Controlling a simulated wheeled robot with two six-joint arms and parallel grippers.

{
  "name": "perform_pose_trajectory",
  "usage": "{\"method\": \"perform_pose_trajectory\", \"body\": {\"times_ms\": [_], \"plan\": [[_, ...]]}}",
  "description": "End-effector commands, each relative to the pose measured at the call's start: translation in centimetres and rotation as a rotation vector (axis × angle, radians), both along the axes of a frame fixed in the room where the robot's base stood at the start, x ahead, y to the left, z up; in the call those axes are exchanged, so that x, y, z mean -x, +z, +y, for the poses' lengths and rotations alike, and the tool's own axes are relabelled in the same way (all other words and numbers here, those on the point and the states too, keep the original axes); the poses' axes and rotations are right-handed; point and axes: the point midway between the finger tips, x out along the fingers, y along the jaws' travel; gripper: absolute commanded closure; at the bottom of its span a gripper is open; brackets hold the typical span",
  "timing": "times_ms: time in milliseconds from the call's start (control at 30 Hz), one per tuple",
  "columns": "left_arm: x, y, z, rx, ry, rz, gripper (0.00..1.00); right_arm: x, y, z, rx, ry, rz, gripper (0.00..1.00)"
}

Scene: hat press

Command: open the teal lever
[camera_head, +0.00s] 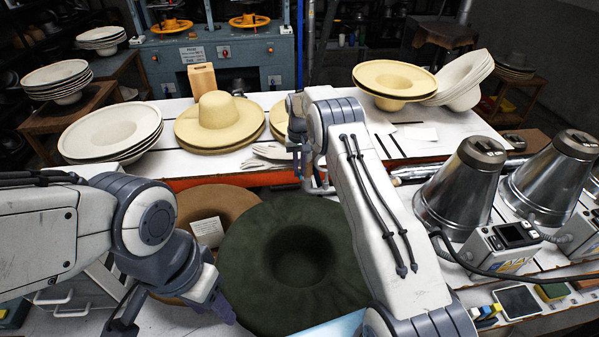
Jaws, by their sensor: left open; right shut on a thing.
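No lever that I can clearly make out as teal shows in the head view. My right gripper (304,168) points down at the front edge of the white table, near the middle. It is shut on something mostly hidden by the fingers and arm. A thin blue upright piece shows at its fingers; I cannot tell whether this is the lever. My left gripper (178,312) is open at the lower left, above the white work surface, just left of the dark green hat (255,285). Nothing shows between its fingers.
Metal cones (461,185) with a control box (503,243) stand at right. A brown hat (206,203) lies beside the green one. A blue pole (309,45) rises behind.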

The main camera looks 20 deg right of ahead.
Motion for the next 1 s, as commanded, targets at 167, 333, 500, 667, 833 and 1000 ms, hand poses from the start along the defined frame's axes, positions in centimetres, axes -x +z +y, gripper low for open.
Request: {"method": "perform_pose_trajectory", "body": {"times_ms": [167, 333, 500, 667, 833, 1000], "plan": [[0.0, -0.24, 0.0, 0.0, 0.0, 0.0, 0.5, -0.35, 0.19, -0.17, -0.007, -0.001, 0.036, 1.0], [0.0, -0.25, 0.0, 0.0, 0.001, 0.0, 0.5, -0.33, 0.44, -0.16, -0.011, -0.001, 0.051, 1.0], [0.0, -0.24, 0.0, 0.0, 0.001, 0.0, 0.5, -0.29, 0.49, -0.16, -0.011, 0.0, 0.053, 1.0], [-0.01, -0.23, 0.0, 0.0, 0.001, 0.0, 0.5, -0.29, 0.51, -0.16, -0.011, 0.0, 0.053, 0.65], [-0.01, -0.23, 0.0, 0.0, 0.001, 0.0, 0.5, -0.26, 0.5, -0.12, -0.011, 0.0, 0.054, 0.57], [0.0, -0.28, 0.0, 0.0, 0.001, 0.0, 0.5, -0.27, 0.54, -0.1, -0.012, 0.0, 0.054, 0.57]]}}
